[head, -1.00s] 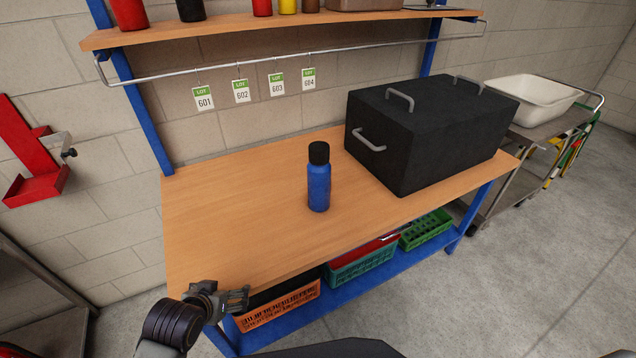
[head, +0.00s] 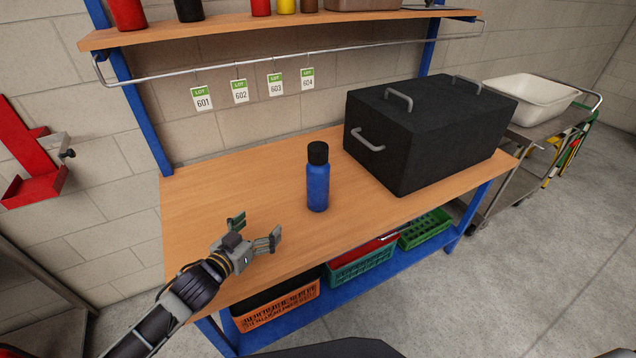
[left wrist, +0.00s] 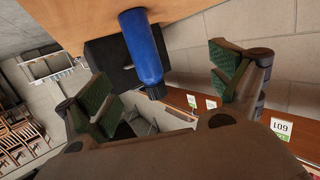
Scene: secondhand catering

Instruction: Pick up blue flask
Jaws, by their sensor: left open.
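The blue flask (head: 318,187) with a black cap stands upright on the wooden workbench (head: 230,190), left of a black box. My left gripper (head: 257,228) is open and empty, to the left of the flask and apart from it, over the front left part of the bench. In the left wrist view the flask (left wrist: 143,48) shows between the two spread green-padded fingers (left wrist: 160,85), beyond their tips. The right gripper is not in view.
A large black box (head: 430,135) with grey handles fills the right of the bench. A shelf (head: 280,22) with bottles and a rail with lot tags (head: 240,92) run above the back. Crates (head: 360,268) sit below. The bench left of the flask is clear.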

